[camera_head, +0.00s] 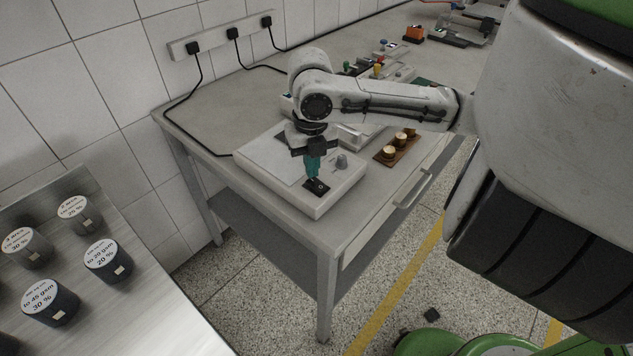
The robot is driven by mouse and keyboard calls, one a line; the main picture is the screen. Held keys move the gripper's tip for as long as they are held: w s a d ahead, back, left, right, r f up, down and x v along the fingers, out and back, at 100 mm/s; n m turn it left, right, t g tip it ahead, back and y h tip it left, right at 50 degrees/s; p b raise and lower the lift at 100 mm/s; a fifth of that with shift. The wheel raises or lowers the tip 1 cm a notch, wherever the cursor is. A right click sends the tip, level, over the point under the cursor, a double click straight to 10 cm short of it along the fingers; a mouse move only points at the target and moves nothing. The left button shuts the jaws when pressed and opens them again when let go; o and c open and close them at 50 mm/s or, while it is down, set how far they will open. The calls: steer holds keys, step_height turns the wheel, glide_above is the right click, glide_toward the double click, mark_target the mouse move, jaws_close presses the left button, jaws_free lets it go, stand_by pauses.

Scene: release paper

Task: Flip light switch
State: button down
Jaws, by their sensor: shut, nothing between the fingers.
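A small black switch (318,187) sits on the top near edge of a white box-shaped device (265,170) on the grey table. My gripper (313,177) points straight down from the arm with its teal fingers shut and empty. The fingertips are right above the switch or touching it; I cannot tell which. The switch's rocker position is too small to make out. A grey knob (341,161) stands on the same device, just right of the fingers.
A wooden block with brass weights (397,148) lies right of the device. Black cables run from a wall socket strip (222,34). Several dark labelled jars (108,260) stand on a metal surface at the lower left. The table's front edge (335,243) is close to the device.

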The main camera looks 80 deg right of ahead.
steer(key=shift+f+b, duration=0.85)
steer(key=shift+f, duration=0.15)
stand_by(0.9)
steer(key=shift+r, duration=0.15)
steer(key=shift+r+p, duration=2.85)
steer(key=shift+r, duration=0.6)
